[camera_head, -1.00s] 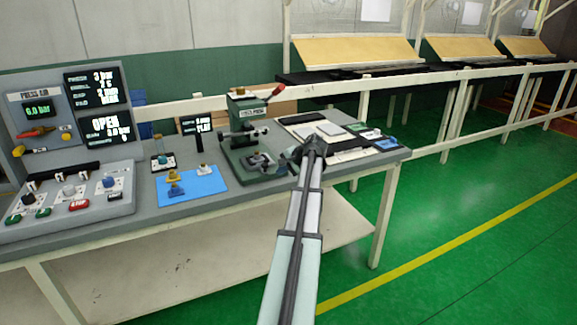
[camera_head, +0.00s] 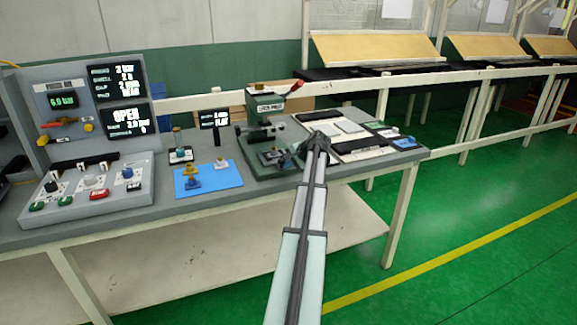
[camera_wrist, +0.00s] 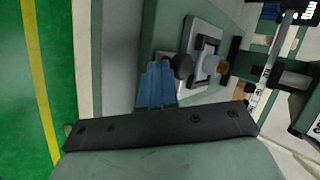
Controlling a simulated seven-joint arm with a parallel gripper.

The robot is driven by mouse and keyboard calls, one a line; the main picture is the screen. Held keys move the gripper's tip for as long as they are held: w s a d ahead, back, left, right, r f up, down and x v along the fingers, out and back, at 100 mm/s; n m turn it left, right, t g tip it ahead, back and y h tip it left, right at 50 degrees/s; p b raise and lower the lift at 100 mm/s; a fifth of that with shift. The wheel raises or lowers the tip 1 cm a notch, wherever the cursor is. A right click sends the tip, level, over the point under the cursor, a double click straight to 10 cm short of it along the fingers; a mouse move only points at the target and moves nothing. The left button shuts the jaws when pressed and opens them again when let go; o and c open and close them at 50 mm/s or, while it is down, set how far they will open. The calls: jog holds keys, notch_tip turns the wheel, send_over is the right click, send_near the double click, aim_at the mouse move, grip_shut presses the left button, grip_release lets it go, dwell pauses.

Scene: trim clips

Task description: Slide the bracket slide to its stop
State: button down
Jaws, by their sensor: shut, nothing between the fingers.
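The green press (camera_head: 264,106) stands on the bench in the head view. The bracket slide (camera_head: 270,155), a grey plate with a dark bracket, sits low at its front. In the wrist view the slide (camera_wrist: 205,58) is a light plate with a black U-shaped bracket and a dark round knob (camera_wrist: 182,66) at its left end. My gripper (camera_wrist: 158,70) is shut and empty, its blue-grey fingers together just left of the knob. Whether they touch the knob I cannot tell. In the head view my gripper (camera_head: 313,146) is right of the slide, and my arm hides part of the area.
A blue mat (camera_head: 220,178) with yellow and blue fittings lies left of the press. A control box (camera_head: 88,190) with knobs and buttons is further left. Trays with small parts (camera_head: 360,145) lie right of the press. A red-handled lever (camera_head: 295,86) projects from the press top.

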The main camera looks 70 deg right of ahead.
aim_at(278, 153)
jog(key=w+d, duration=0.8)
jog(key=shift+w+d, duration=0.15)
jog(key=shift+d, duration=0.15)
jog(key=shift+w+d+r, duration=0.1)
jog(key=shift+w+d, duration=0.05)
jog(key=shift+w, duration=0.15)
jog(key=s, duration=0.1)
jog(key=s+a, duration=0.1)
jog(key=s, duration=0.2)
jog(key=shift+s+a+r, duration=0.1)
jog(key=shift+s+a, duration=0.1)
jog(key=shift+a, duration=0.15)
jog(key=v, duration=1)
jog(key=shift+d+n, duration=0.1)
jog(key=shift+n, duration=0.2)
